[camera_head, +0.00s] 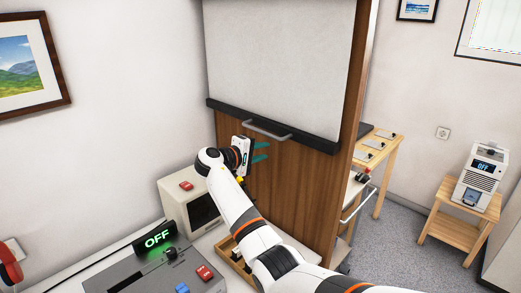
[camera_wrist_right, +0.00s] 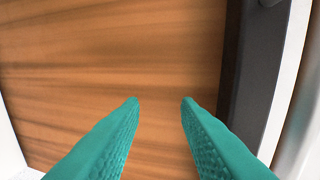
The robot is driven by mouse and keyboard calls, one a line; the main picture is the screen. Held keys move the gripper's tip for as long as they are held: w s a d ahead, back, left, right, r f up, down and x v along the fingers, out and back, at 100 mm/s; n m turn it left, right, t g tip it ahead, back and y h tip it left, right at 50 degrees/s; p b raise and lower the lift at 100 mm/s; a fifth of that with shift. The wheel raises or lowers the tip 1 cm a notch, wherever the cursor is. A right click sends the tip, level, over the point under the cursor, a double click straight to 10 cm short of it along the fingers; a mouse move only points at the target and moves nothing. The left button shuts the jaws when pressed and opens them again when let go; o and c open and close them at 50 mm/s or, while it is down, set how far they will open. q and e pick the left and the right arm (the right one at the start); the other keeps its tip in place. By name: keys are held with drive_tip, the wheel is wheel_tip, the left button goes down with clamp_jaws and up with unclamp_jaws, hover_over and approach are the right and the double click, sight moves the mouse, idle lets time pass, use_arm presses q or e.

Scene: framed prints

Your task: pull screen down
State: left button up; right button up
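The white screen (camera_head: 280,60) hangs partly down in front of a brown wooden panel (camera_head: 290,185). A black bar (camera_head: 225,108) runs along its lower edge, with a grey handle (camera_head: 266,131) on it. My right gripper (camera_head: 262,152) is just below the bar and handle, apart from the handle. In the right wrist view its two teal fingers (camera_wrist_right: 160,102) are spread with nothing between them, facing bare wood. The black bar (camera_wrist_right: 248,80) and a strip of the white screen (camera_wrist_right: 291,80) lie to the right there. My left gripper is not in view.
Below my right arm stand a beige box (camera_head: 175,190) with a red button and a grey console with a lit OFF sign (camera_head: 158,238). A wooden table (camera_head: 378,150) stands right of the panel. A stool (camera_head: 452,235) carries a white machine (camera_head: 482,170).

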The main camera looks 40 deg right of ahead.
clamp_jaws()
idle(0.3)
idle(1.1)
unclamp_jaws()
drive_tip(key=b+v, duration=0.2)
drive_tip(key=v, duration=1)
drive_tip(key=shift+b, duration=0.35)
